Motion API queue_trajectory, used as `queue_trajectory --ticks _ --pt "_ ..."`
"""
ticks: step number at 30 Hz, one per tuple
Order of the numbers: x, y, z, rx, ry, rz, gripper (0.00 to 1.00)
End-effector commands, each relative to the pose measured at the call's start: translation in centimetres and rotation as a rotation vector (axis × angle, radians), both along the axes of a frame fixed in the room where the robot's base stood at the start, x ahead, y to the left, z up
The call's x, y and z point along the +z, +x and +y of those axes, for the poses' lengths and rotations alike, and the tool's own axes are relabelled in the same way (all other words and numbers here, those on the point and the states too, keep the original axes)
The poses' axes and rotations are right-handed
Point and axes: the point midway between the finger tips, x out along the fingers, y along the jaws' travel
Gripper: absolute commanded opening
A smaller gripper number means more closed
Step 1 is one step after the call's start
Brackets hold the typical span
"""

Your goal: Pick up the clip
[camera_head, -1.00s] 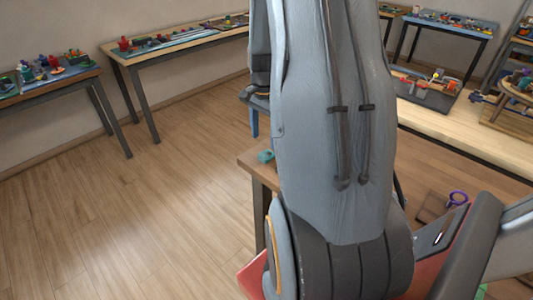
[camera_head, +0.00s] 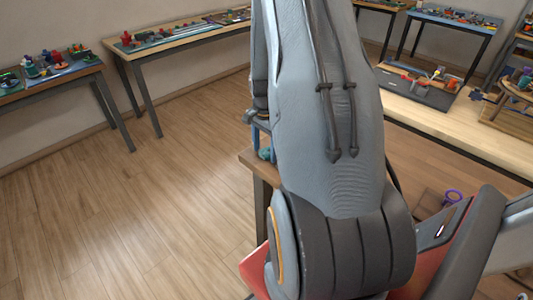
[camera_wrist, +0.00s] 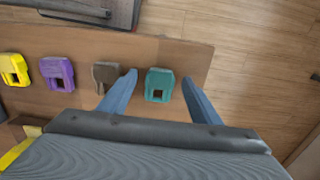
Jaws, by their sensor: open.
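Several clips lie in a row on a brown wooden table in the wrist view: a teal clip (camera_wrist: 159,85), a brown clip (camera_wrist: 106,75), a purple clip (camera_wrist: 57,73) and a yellow clip (camera_wrist: 14,69). My gripper (camera_wrist: 160,77) is open, with its two blue fingers on either side of the teal clip and nothing held. The left finger also passes close to the brown clip's right side. In the head view the teal clip (camera_head: 265,154) shows at the table corner, partly hidden by my arm. The gap in height between fingers and table is hard to tell.
The table (camera_wrist: 185,55) ends just right of the teal clip, with wooden floor (camera_wrist: 255,70) beyond. A dark grey tray (camera_wrist: 90,10) lies at the far edge.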

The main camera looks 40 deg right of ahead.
Motion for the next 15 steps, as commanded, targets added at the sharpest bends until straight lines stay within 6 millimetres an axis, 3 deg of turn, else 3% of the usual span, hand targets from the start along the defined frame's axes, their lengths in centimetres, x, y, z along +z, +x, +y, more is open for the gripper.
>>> queue_trajectory --ticks 2,10,15 --pt "0.01 0.01 0.00 0.000 0.000 0.000 0.58" --pt "0.03 0.00 0.00 0.000 0.000 0.000 0.14" --pt "0.03 0.00 0.00 0.000 0.000 0.000 0.14"
